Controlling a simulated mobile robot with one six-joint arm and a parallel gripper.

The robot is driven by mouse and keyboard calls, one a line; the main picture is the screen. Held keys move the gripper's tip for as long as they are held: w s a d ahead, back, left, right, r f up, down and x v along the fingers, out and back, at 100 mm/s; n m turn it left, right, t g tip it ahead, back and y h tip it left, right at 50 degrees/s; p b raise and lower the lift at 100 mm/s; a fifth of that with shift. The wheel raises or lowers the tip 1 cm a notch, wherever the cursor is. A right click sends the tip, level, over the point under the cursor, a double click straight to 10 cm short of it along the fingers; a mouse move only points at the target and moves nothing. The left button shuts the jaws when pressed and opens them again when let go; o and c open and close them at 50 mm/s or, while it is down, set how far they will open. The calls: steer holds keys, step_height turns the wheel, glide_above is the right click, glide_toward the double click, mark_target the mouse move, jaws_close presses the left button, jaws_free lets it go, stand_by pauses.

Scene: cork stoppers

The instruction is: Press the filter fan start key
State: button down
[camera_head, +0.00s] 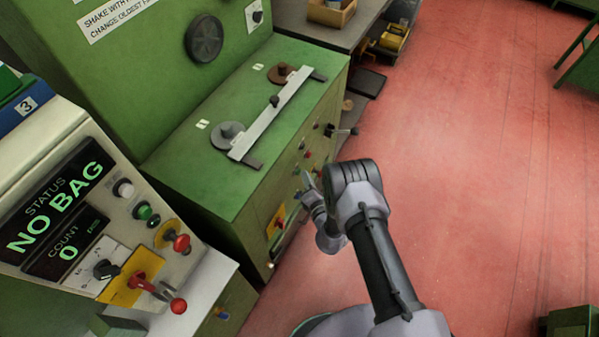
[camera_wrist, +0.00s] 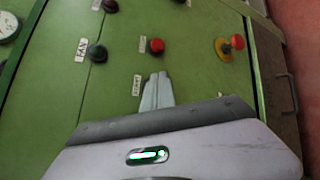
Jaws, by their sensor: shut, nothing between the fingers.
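In the wrist view a dark round button (camera_wrist: 97,53) sits on the green panel (camera_wrist: 200,75), beside a white label (camera_wrist: 82,50) that appears to read FAN. A red button (camera_wrist: 156,46) with its own small label is to its right. My gripper (camera_wrist: 157,76) is shut and empty. Its tips point at the panel below the red button, to the lower right of the dark button. Whether they touch the panel I cannot tell. In the head view my gripper (camera_head: 309,184) is beside the front of the green cabinet (camera_head: 240,215), whose buttons are small there.
The wrist view also shows another label (camera_wrist: 137,85) left of my fingers, a red knob on yellow (camera_wrist: 230,44) and a gauge (camera_wrist: 8,27). In the head view a NO BAG console (camera_head: 95,215) with switches stands at left. The red floor (camera_head: 470,150) at right is mostly clear.

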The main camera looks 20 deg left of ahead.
steer(key=shift+a, duration=0.35)
stand_by(0.5)
steer(key=shift+d, duration=0.9)
steer(key=d, duration=0.3)
steer(key=d+p, duration=0.1)
steer(key=d, duration=0.1)
steer(key=shift+s, duration=0.25)
